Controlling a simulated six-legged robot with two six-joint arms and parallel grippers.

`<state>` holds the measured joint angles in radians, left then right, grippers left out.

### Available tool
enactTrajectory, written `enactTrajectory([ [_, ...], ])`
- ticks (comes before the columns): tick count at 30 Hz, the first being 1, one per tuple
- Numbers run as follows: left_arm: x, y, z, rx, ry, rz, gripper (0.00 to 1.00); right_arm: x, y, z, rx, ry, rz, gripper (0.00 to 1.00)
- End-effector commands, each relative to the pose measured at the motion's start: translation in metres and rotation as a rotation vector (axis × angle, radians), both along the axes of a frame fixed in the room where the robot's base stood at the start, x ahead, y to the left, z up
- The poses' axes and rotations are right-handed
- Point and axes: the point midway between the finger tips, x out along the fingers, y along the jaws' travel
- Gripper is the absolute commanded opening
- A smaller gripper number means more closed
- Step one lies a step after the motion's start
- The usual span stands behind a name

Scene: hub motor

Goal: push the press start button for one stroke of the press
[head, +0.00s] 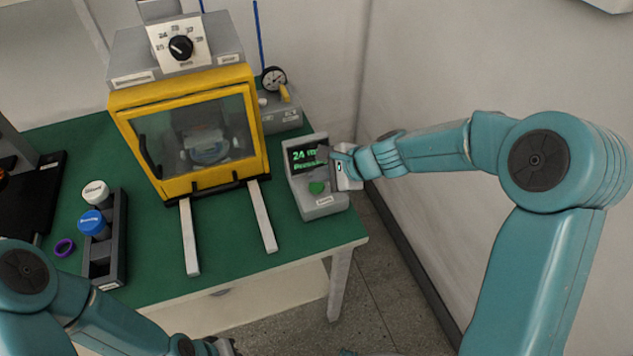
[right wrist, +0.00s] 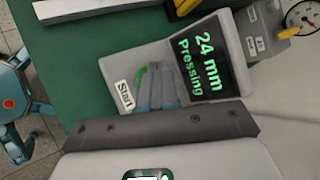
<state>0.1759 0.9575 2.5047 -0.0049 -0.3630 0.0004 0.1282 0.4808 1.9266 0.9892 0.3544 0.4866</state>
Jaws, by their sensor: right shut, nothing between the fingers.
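The control box (head: 318,206) stands at the table's right edge, with a green start button (head: 317,187) on its sloped face. Its display (head: 304,157) is lit; in the right wrist view the display (right wrist: 205,62) reads "24 mm Pressing". My right gripper (head: 328,160) is over the box from the right. In the right wrist view its fingers (right wrist: 156,72) are shut and empty, in front of the green button (right wrist: 139,82), covering part of it. I cannot tell whether they touch it. My left gripper (head: 218,346) is cut off at the bottom edge.
The press (head: 180,88) has a yellow-framed door, closed, with a motor part behind the glass. Two pale rails (head: 189,237) run forward from it. A rack (head: 118,235) with white and blue-capped bottles and a purple ring (head: 65,247) are at left. A gauge (head: 273,79) stands behind.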

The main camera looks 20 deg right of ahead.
Motion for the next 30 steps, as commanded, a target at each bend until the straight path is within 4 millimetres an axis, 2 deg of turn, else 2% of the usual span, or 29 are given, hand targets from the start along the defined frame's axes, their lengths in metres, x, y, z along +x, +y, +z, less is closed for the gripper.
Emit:
enactTrajectory([
  [8, 0.000, 0.000, 0.002, 0.000, 0.000, 0.000, 0.00, 0.000, 0.000, 0.003, 0.000, 0.000, 0.000, 0.00],
  [22, 0.000, 0.000, 0.044, 0.000, 0.000, 0.000, 0.00, 0.000, 0.000, 0.049, 0.000, 0.000, 0.000, 0.00],
  [30, 0.000, 0.000, 0.045, 0.000, 0.000, 0.000, 0.00, 0.000, 0.000, 0.049, 0.000, 0.000, 0.000, 0.00],
])
